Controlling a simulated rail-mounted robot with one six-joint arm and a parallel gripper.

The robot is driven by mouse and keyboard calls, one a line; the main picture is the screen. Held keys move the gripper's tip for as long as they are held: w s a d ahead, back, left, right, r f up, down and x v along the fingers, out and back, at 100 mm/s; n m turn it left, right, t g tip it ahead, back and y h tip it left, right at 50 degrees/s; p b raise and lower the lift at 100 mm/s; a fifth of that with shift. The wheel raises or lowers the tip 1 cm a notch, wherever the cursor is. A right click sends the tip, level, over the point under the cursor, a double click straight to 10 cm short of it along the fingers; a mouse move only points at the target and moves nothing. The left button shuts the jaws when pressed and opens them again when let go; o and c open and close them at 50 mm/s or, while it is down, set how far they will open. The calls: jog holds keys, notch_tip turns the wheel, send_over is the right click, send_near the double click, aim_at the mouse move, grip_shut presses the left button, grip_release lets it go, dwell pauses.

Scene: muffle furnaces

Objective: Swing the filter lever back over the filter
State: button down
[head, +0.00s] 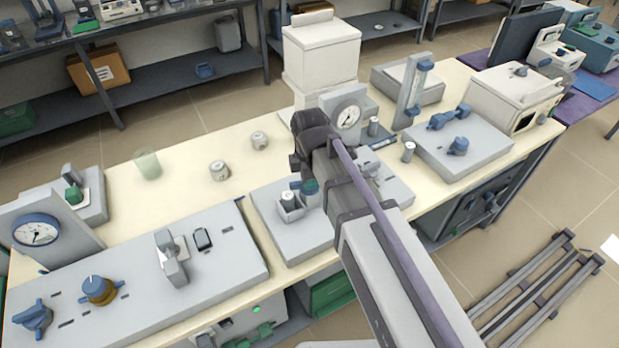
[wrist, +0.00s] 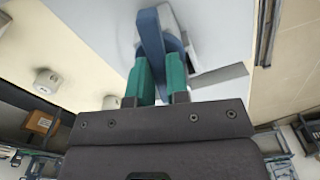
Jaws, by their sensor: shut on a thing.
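In the wrist view my gripper (wrist: 162,82) has its two green fingers closed on a blue lever (wrist: 151,35). The lever stands out from a rounded blue part (wrist: 174,44) on a pale grey surface. In the head view my gripper (head: 310,187) is low over the middle grey panel (head: 272,233), and my arm hides most of the lever there. I cannot make out the filter itself or how the lever lies relative to it.
A dial gauge (head: 348,117) stands just behind my wrist. A small holder with a jar (head: 289,208) is close left of the fingers. Two jars (head: 219,170) (head: 259,140) and a translucent beaker (head: 147,165) stand on the cream bench top. A left panel (head: 140,290) carries knobs.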

jog(key=shift+n, duration=1.5)
jog(key=c, duration=1.1)
grip_release()
notch_tip(320, 180, up, 11)
jog(key=p, duration=1)
jog(key=shift+p, duration=0.4)
jog(key=shift+f, duration=0.1)
